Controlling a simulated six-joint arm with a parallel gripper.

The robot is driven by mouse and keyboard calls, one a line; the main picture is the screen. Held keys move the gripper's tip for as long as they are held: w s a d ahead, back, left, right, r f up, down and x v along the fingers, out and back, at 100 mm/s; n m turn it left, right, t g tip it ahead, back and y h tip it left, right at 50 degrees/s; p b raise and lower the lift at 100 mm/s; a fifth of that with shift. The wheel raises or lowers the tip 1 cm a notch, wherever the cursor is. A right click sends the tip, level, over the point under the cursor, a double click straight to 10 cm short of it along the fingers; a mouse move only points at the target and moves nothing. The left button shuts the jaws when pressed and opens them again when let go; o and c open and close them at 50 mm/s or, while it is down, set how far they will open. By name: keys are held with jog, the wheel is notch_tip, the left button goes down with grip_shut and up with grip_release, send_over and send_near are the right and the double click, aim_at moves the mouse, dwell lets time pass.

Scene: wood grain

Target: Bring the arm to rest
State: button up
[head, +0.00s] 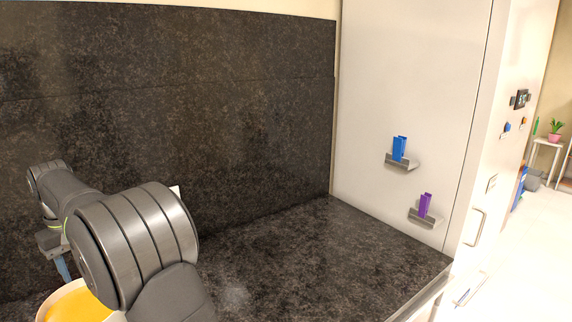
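My arm (135,245) fills the lower left, with its grey links bent and its wrist at the far left. My gripper (62,266) points down at the left edge, partly hidden behind the arm's large link. Only a small bluish-grey part of it shows, so I cannot tell if it is open or shut, or whether it holds anything.
A white-rimmed round container with a yellow-orange inside (80,306) sits below the gripper, cut off by the frame. The dark stone counter (330,250) is clear at right. Blue (399,148) and purple (425,205) objects sit on small metal ledges on the white panel.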

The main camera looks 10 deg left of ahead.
jog(key=shift+s+a+f, duration=0.1)
jog(key=shift+s+a, duration=0.25)
jog(key=shift+a, duration=0.2)
jog(key=shift+s+a, duration=0.3)
jog(key=shift+a, duration=0.25)
jog(key=shift+o, duration=0.4)
